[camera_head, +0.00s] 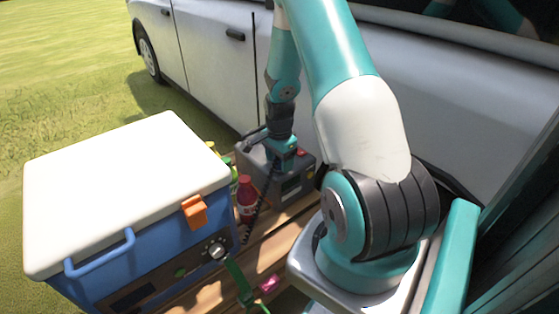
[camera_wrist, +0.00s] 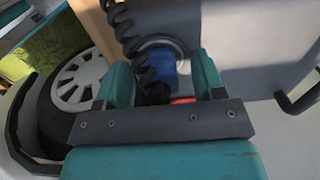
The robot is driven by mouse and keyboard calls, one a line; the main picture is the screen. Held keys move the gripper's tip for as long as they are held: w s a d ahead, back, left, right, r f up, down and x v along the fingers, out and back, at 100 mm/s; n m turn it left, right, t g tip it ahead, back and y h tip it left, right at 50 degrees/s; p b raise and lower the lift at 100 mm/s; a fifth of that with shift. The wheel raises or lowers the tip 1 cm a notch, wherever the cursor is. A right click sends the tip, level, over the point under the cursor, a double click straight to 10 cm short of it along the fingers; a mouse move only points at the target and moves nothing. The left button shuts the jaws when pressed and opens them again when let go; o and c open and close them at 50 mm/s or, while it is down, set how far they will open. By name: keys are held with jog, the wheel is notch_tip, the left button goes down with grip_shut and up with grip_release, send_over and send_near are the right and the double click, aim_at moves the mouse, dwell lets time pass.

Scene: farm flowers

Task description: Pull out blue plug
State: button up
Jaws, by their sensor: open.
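A blue part (camera_wrist: 166,66), which looks like the plug, sits within a grey ring in the wrist view. My gripper (camera_wrist: 161,62) is open, with one teal finger on each side of it. I cannot tell whether the fingers touch it. A black coiled cord (camera_wrist: 128,38) hangs in front of its left side and partly hides it. In the head view my gripper (camera_head: 285,158) is low over a grey box (camera_head: 296,186) beside the car. The blue plug is hidden there behind my gripper.
A blue cooler (camera_head: 80,290) with a white lid and orange latch (camera_head: 194,212) stands at the left on a wooden surface (camera_head: 275,238). A red bottle (camera_head: 246,198) stands between it and the grey box. The white car (camera_head: 215,70) is close behind.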

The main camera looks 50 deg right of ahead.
grip_shut()
jog(key=shift+r+p, duration=2.7)
jog(key=shift+r, duration=0.35)
